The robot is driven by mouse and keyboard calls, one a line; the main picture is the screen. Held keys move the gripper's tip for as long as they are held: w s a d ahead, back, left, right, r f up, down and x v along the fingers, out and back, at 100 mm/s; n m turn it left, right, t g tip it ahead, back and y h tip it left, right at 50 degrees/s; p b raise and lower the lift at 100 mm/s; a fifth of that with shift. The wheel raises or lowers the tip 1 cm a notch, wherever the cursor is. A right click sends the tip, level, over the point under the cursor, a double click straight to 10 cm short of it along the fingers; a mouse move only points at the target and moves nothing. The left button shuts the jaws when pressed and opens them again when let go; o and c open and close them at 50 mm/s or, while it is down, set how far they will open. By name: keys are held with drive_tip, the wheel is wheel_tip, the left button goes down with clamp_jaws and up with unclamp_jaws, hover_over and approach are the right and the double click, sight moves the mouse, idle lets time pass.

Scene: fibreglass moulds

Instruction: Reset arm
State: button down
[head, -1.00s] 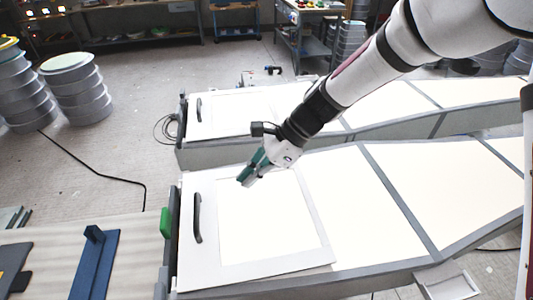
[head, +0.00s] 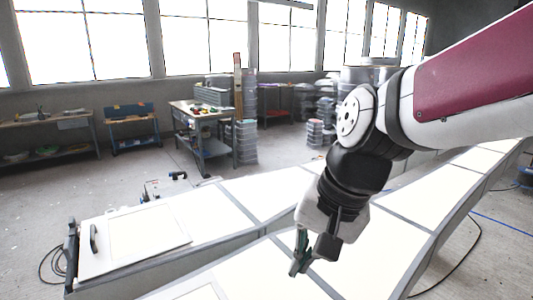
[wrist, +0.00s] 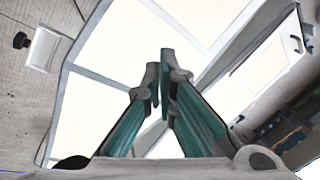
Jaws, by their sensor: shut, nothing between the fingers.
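My gripper (head: 299,262) hangs at the end of my bent arm, pointing down, above the nearer white mould in the head view. Its green-sided fingers are together and hold nothing. In the wrist view the closed fingers (wrist: 160,75) fill the middle, with white mould panels (wrist: 110,50) behind them. The nearer mould (head: 260,270) is partly hidden by my arm and cut off at the bottom. The farther mould (head: 210,212) lies behind it, with a white lid-like panel and a dark handle (head: 93,238) at its left end.
A workbench (head: 205,135) with items on it stands at the back, beside stacked grey rolls or tubs (head: 246,142). More benches (head: 132,128) line the wall under bright windows. Grey floor (head: 30,200) is open at the left. A cable (head: 455,262) lies on the floor at the right.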

drive_tip(key=s+d+r+n+t+h, duration=0.3)
drive_tip(key=s+d, duration=0.6)
drive_tip(key=d, duration=0.4)
drive_tip(key=shift+d+n, duration=0.2)
drive_tip(key=shift+n, duration=0.1)
drive_tip(key=shift+r, duration=0.1)
